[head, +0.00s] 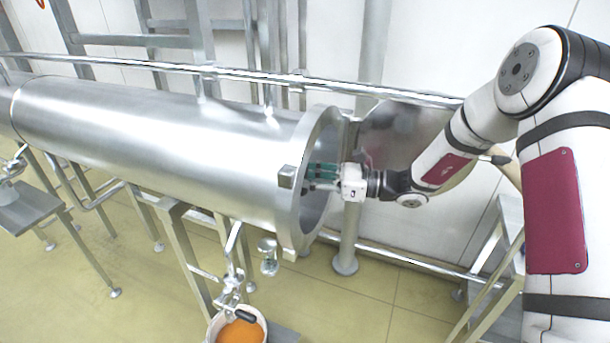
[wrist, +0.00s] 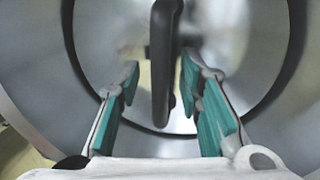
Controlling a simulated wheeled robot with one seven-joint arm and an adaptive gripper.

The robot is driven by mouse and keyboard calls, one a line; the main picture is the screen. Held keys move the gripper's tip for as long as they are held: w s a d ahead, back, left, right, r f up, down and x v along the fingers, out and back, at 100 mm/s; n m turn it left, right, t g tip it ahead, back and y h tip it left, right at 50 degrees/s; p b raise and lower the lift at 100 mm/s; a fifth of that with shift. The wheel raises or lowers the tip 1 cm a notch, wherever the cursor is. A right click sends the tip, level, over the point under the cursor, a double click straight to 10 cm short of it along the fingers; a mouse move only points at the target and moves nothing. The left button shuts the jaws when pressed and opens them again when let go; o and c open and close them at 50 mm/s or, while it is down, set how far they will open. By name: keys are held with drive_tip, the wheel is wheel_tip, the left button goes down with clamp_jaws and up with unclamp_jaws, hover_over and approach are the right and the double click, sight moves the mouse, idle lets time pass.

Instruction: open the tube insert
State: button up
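The large steel tube (head: 170,135) lies horizontally on legs, its flanged mouth (head: 300,222) facing right in the head view. My gripper (head: 322,172) reaches into that mouth from the right. In the wrist view a round metal face inside a dark ring, apparently the tube insert (wrist: 105,45), fills most of the picture. A dark upright bar handle (wrist: 162,60) stands in front of it. My gripper (wrist: 160,85) is open, with one green-padded finger on each side of the handle and visible gaps. The insert is hidden in the head view.
A round steel door (head: 400,128) stands swung open behind my forearm. A horizontal rail (head: 150,66) runs behind the tube. A bucket with orange contents (head: 240,331) is below the front pipework. A metal stand (head: 490,270) is at right.

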clamp_jaws()
